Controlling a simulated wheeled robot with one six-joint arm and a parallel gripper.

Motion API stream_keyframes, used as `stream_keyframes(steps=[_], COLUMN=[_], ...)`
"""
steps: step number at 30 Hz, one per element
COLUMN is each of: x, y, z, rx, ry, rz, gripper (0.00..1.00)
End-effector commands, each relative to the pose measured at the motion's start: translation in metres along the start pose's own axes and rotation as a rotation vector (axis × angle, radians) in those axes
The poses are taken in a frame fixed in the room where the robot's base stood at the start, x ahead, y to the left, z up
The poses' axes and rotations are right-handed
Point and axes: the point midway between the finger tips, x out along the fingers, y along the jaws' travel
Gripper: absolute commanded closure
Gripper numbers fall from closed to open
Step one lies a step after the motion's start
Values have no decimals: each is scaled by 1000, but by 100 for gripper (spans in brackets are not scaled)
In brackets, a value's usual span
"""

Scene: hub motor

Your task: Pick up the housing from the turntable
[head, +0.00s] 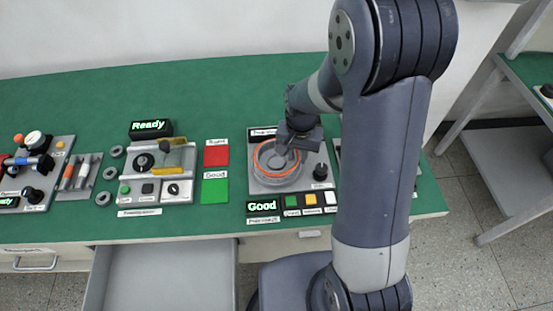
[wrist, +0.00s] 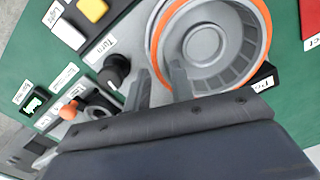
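The housing (head: 277,158) is a round grey part with an orange ring, lying on the turntable station (head: 258,184) on the green table. In the wrist view the housing (wrist: 235,62) shows a raised round hub and slots around it. My gripper (wrist: 162,68) is low at the housing's near edge, with one finger outside the orange ring and the other inside it. The fingers are apart with a gap between them. Whether either finger touches the rim cannot be told. In the head view my gripper (head: 291,147) partly covers the housing.
A black knob (head: 320,171) stands right of the housing. A lit "Good" display (head: 262,207) and several coloured buttons (head: 310,199) line the front. Red (head: 216,156) and green (head: 214,191) pads lie left. A "Ready" station (head: 163,185) stands further left. An open drawer (head: 165,275) is below.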

Motion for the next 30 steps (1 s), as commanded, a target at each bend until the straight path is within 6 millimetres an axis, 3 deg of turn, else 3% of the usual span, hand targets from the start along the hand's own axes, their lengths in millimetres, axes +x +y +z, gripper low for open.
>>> stream_keyframes(steps=[6, 14, 22, 30], x=[20, 22, 22, 22], y=[0, 0, 0, 0], z=[0, 0, 0, 0], rx=[0, 0, 0, 0], ry=[-2, 0, 0, 0], rz=[1, 0, 0, 0], gripper=[77, 77, 99, 100])
